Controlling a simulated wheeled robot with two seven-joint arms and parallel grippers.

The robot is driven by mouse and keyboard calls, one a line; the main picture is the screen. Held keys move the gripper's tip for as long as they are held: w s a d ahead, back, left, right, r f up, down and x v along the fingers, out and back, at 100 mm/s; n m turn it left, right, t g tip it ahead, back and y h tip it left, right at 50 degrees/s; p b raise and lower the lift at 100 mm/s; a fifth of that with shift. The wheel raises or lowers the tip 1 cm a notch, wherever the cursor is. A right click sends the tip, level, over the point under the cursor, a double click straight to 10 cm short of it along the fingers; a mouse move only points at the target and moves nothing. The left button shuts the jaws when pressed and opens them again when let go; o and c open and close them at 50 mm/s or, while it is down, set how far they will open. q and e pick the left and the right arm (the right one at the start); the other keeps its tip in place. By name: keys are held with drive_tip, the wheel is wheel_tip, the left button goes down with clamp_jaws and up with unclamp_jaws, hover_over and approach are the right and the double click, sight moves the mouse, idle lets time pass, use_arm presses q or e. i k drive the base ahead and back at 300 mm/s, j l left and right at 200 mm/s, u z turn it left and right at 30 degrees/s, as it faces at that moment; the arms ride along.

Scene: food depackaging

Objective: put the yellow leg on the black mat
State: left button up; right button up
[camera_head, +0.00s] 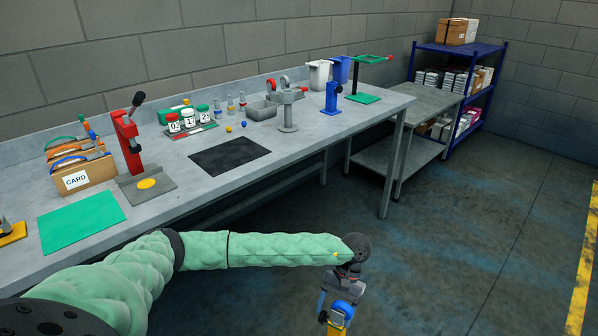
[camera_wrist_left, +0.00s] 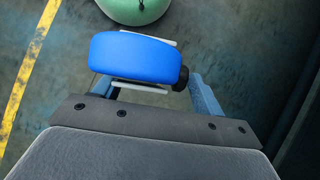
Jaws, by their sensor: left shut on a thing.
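The black mat (camera_head: 229,157) lies flat and bare on the grey workbench, in the middle of the head view. My left gripper (camera_head: 338,308) hangs over the floor in front of the bench, low in the head view, to the right of and below the mat. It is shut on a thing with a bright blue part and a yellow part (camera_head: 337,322). In the left wrist view the rounded blue part (camera_wrist_left: 138,58) sits between the fingers; no yellow of it shows there. I cannot tell if this is the yellow leg. My right gripper is not in view.
The bench also holds a green mat (camera_head: 82,222), a red lever press (camera_head: 128,145), a grey stand (camera_head: 288,112), a blue stand (camera_head: 332,102) and several jars behind the black mat. The bench's front edge lies between my left gripper and the mat. The floor at right is clear.

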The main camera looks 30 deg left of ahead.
sight(227, 152)
drive_tip(key=i+l+z, duration=0.15)
drive_tip(key=i+z, duration=0.3)
drive_tip(key=i, duration=0.75)
drive_tip(key=i+l+u, duration=0.1)
drive_tip(key=i+u, duration=0.35)
drive_tip(key=i+l+u, duration=0.3)
drive_tip(key=i+u, duration=0.15)
drive_tip(key=i+l+u, duration=0.2)
drive_tip(key=u, duration=0.25)
drive_tip(key=i+l+u, duration=0.2)
drive_tip(key=u, duration=0.25)
drive_tip(key=i+l+u, duration=0.1)
drive_tip(key=l+u, duration=0.4)
